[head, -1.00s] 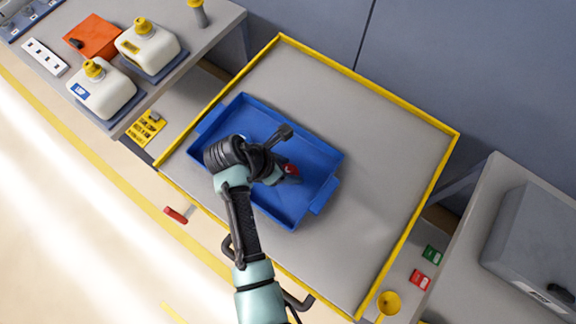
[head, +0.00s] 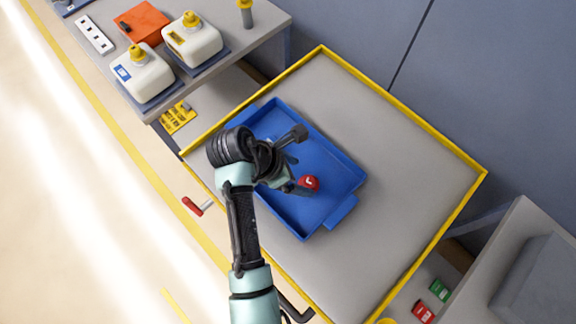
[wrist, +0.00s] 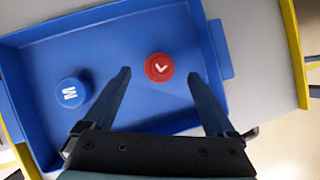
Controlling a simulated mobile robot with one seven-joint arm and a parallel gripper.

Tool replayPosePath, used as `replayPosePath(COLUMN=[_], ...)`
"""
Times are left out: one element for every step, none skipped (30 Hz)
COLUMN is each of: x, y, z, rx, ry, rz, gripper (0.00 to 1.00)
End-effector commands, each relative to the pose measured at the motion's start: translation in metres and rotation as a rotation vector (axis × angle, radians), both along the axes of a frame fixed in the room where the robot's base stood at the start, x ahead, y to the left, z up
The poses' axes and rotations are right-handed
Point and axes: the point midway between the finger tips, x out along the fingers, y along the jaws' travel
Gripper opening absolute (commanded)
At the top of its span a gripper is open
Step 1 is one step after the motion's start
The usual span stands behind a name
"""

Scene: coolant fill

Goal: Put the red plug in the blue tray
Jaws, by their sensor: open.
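The red plug (head: 309,182) sits inside the blue tray (head: 340,158), with its marked top showing. In the wrist view the red plug (wrist: 159,66) rests on the floor of the blue tray (wrist: 110,38), toward the right side. My gripper (head: 299,188) is over the tray, just left of the red plug. In the wrist view my gripper (wrist: 160,76) is open, and the plug shows between and slightly beyond the fingertips, with gaps on both sides. A blue plug (wrist: 71,92) is also in the tray at the left; my arm hides it in the head view.
The tray lies on a grey table with a yellow rim (head: 414,127). White jugs (head: 192,40) with yellow caps and an orange box (head: 143,24) stand on the bench at upper left. A red-handled tool (head: 198,206) lies left of the table. The table's right side is clear.

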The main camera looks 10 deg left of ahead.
Motion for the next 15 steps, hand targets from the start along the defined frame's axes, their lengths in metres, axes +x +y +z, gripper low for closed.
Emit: replayPosePath(x=[-0.002,-0.003,-0.005,-0.006,-0.008,-0.008,-0.009,-0.010,-0.011,-0.012,-0.012,-0.013,-0.013,-0.013,-0.014], y=[0.006,0.008,0.012,0.014,0.016,0.019,0.021,0.022,0.024,0.025,0.026,0.027,0.027,0.027,0.027], z=[0.011,0.017,0.023,0.028,0.032,0.038,0.041,0.044,0.047,0.049,0.051,0.052,0.053,0.054,0.054], rx=[0.001,0.000,-0.001,0.000,0.000,0.000,0.000,0.000,0.000,0.000,0.000,0.000,0.000,-0.001,-0.001], ry=[-0.004,-0.004,-0.003,-0.003,-0.002,-0.002,-0.001,-0.002,0.000,0.000,0.000,0.000,0.001,0.002,0.001], rz=[0.003,0.002,0.001,0.002,0.001,0.001,0.001,0.002,0.001,0.001,0.001,0.001,0.002,0.001,0.000], gripper=[0.91,0.91,0.91,0.91,0.91,0.91,0.91,0.91,0.91,0.91,0.91,0.91,0.91,0.91,0.91])
